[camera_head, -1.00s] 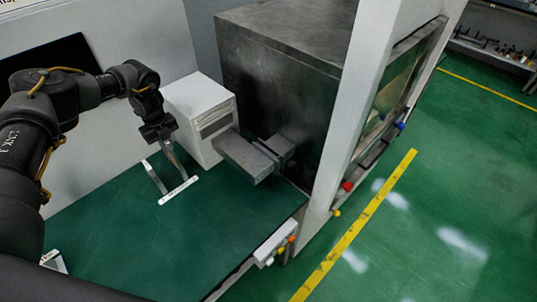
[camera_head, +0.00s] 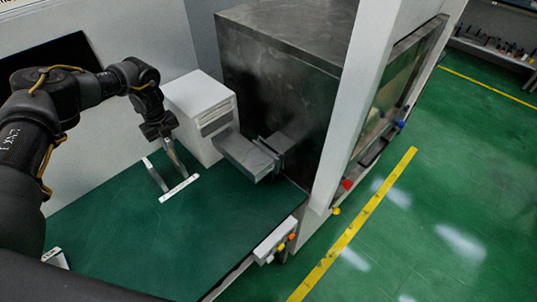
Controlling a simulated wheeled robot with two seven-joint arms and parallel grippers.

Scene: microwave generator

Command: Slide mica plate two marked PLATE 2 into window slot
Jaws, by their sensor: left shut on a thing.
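My left gripper (camera_head: 178,163) reaches down over the green bench top at the back left, beside a white box. It is shut on a thin piece, seemingly a mica plate, mostly hidden by the fingers. A white strip with small dark marks (camera_head: 180,188) shows just below the fingertips; its lettering is too small to read. A thin grey upright piece (camera_head: 156,176) stands just left of the fingers. The grey rectangular duct (camera_head: 240,153) runs to the dark metal cabinet; a narrow gap between its flanges (camera_head: 267,148) looks like the window slot. My right gripper is not in view.
The white box (camera_head: 203,112) stands close to the gripper, behind the duct. The dark cabinet (camera_head: 283,75) fills the back. Another white-labelled piece (camera_head: 54,259) lies at the bench's left front. The middle of the green bench top (camera_head: 185,240) is clear.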

